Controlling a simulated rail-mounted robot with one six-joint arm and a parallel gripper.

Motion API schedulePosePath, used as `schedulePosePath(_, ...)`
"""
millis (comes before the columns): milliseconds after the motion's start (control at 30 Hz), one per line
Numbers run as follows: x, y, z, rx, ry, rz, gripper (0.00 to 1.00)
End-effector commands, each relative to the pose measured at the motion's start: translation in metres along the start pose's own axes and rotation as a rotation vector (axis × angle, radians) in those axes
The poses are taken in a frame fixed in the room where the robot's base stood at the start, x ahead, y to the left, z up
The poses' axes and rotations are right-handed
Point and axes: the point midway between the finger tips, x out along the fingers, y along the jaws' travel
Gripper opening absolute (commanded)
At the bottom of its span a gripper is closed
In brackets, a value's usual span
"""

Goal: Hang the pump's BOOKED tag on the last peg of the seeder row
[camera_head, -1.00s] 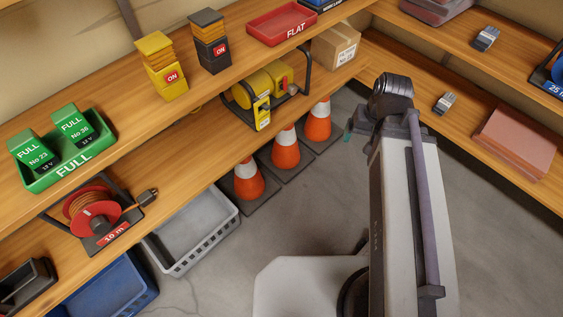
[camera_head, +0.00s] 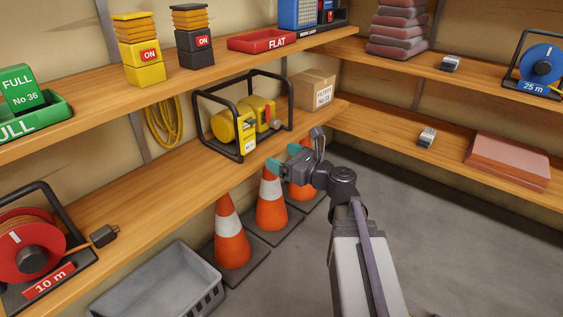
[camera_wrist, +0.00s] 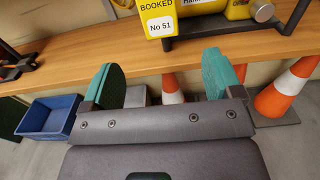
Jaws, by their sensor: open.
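The yellow pump (camera_head: 228,124) sits in a black tube frame on the lower left shelf. Its yellow tag (camera_head: 247,144) hangs at the front of the frame; in the wrist view the tag (camera_wrist: 157,18) reads BOOKED, No 51, at the top edge, partly cut off. My gripper (camera_head: 283,157) has teal fingertips and is at the shelf's front edge, right of and below the tag. In the wrist view my gripper (camera_wrist: 163,80) is open and empty, its fingers apart and below the tag. No pegs or seeder row are in view.
Orange cones (camera_head: 232,240) stand on the floor under the shelf, close below my gripper. A cardboard box (camera_head: 314,90) is right of the pump. A grey crate (camera_head: 160,285) stands at lower left. A blue bin (camera_wrist: 50,115) shows in the wrist view. The floor at right is clear.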

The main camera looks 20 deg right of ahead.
Motion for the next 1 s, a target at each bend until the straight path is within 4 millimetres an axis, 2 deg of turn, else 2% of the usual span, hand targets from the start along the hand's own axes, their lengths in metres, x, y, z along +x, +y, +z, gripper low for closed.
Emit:
schedulePosePath(700,0.107,0.000,-0.001,-0.004,0.001,0.004,0.85)
schedulePosePath(833,0.119,0.000,-0.001,-0.004,0.001,0.002,0.85)
schedulePosePath(1000,0.124,0.001,-0.001,-0.004,0.001,0.003,0.85)
